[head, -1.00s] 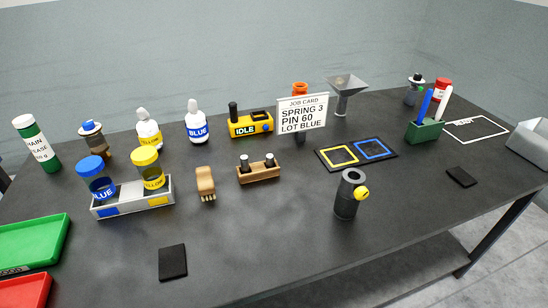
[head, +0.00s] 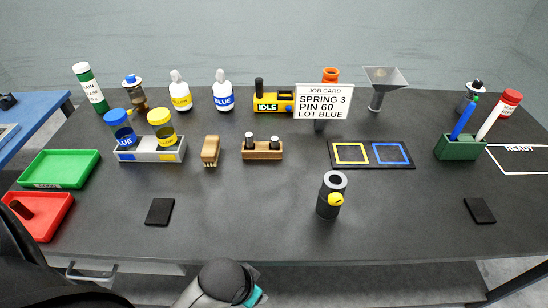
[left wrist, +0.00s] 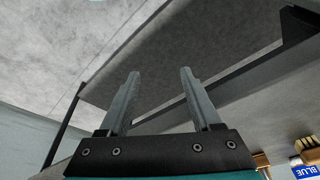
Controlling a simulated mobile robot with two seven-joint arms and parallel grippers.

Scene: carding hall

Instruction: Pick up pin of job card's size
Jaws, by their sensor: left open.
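The job card (head: 323,101) stands at the back of the table and reads SPRING 3, PIN 60, LOT BLUE. A wooden block (head: 263,154) in the middle holds two dark pins, a left pin (head: 249,142) and a right pin (head: 275,143), upright with pale tops. Any size marks on them are too small to read. My left gripper (left wrist: 158,95) is open and empty in the left wrist view, with the table edge and floor behind it. In the head view my left arm shows at the bottom, nearer than the block; its fingers are hidden. My right gripper is out of view.
A black cylinder (head: 331,195) with a yellow knob stands right of the block. A wooden brush (head: 211,151) lies to its left, beside a caddy (head: 170,156) with two jars. Green (head: 92,163) and red (head: 66,200) trays sit at left. The front middle is mostly clear.

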